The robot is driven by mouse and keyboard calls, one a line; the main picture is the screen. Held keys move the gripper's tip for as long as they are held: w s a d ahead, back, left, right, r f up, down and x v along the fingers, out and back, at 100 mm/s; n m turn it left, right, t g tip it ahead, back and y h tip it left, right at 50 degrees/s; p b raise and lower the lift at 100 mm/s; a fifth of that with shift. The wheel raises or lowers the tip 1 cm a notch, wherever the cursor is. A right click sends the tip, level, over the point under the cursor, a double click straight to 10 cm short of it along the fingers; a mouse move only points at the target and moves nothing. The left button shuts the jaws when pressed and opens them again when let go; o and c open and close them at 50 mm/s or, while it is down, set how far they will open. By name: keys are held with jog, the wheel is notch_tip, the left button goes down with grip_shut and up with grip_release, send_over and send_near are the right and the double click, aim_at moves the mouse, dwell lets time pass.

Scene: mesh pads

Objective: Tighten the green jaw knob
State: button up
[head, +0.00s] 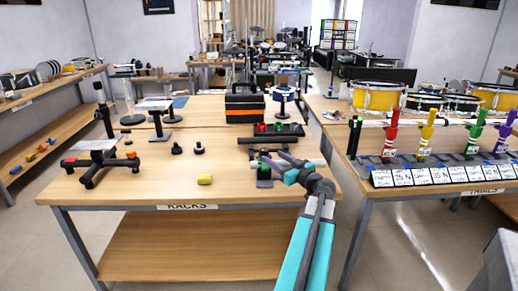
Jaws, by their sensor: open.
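A small green part (264,167) shows at the front right of the near table, on a dark clamp-like stand (264,182). It may be the green jaw knob, but it is too small to be sure. My gripper (273,159) is open and reaches in from the right, with its fingertips close to this green part. I cannot tell whether they touch it. The fingers partly hide the stand. Another green knob (278,126) and a red knob (261,127) sit on a dark rack farther back. A green clamp (474,133) stands on the right table.
Two black knobs (198,148) and a dark tripod base (101,162) stand to the left. A black and orange toolbox (245,104) is behind. Red (391,133) and yellow (426,133) clamps stand on the right table above white labels.

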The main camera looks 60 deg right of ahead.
jog(key=p+x, duration=0.2)
jog(key=x, duration=0.9)
jog(key=shift+w+d, duration=0.1)
jog(key=shift+w, duration=0.1)
jog(key=c, duration=1.1)
jog(key=shift+o, duration=0.3)
jog(key=shift+f, duration=0.1)
